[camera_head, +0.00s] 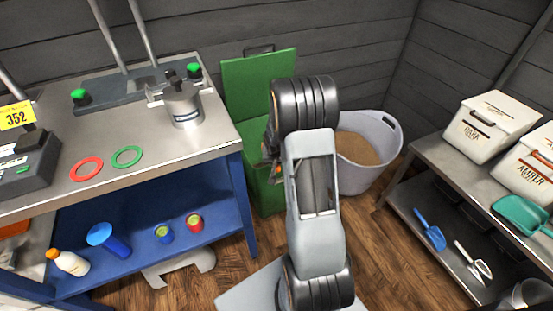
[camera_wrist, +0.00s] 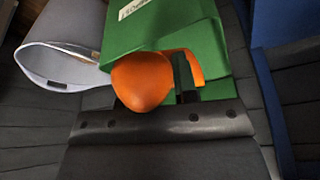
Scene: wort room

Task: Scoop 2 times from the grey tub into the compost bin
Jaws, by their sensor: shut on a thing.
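The grey tub (camera_head: 362,182) stands on the floor by the back wall, with brown grainy material (camera_head: 358,148) inside. The green compost bin (camera_head: 268,193) stands left of it with its lid (camera_head: 258,82) raised. My arm hides much of the bin and its opening. In the wrist view, my gripper (camera_wrist: 186,92) is shut on an orange scoop (camera_wrist: 140,82), with the green bin (camera_wrist: 150,22) close behind it. The scoop's rounded surface faces the camera; I cannot tell whether it holds anything. The tub also shows at the left of the wrist view (camera_wrist: 62,66).
A steel-topped blue bench (camera_head: 215,150) stands left, bearing a scale (camera_head: 25,165), rings and a metal pot (camera_head: 183,105). A shelf (camera_head: 425,175) at right holds white boxes (camera_head: 490,125), a teal scoop (camera_head: 523,215) and a blue scoop (camera_head: 430,230). Wooden floor shows between them.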

